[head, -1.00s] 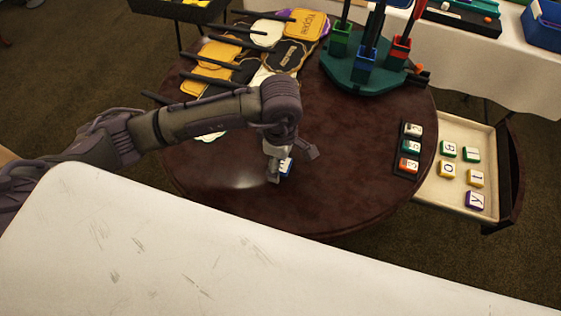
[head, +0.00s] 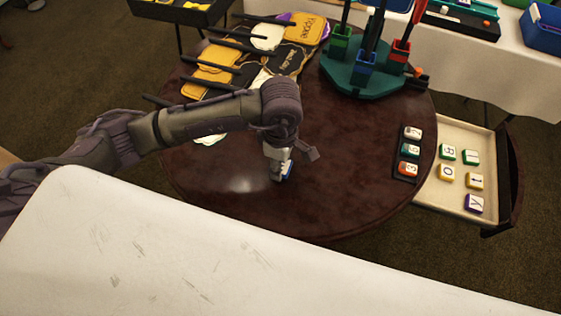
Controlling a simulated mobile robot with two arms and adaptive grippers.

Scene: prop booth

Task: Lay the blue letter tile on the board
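A small blue tile with a white face (head: 288,171) is on the round dark wooden table, mostly hidden by my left gripper, and its letter cannot be read. My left gripper (head: 293,167) is low over the table, its fingers spread apart with the tile between them, nearer the left finger. Whether a finger touches the tile is unclear. A narrow black board (head: 400,171) lies at the table's right edge, holding a grey, a green and an orange tile in a row. My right gripper is out of view.
A pale open drawer (head: 437,197) at the right holds several letter tiles, none blue. A green stand (head: 352,83) with coloured holders is at the table's back. Tags and black bars (head: 215,60) cover the back left. A white surface (head: 180,250) is in front. The table between tile and board is clear.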

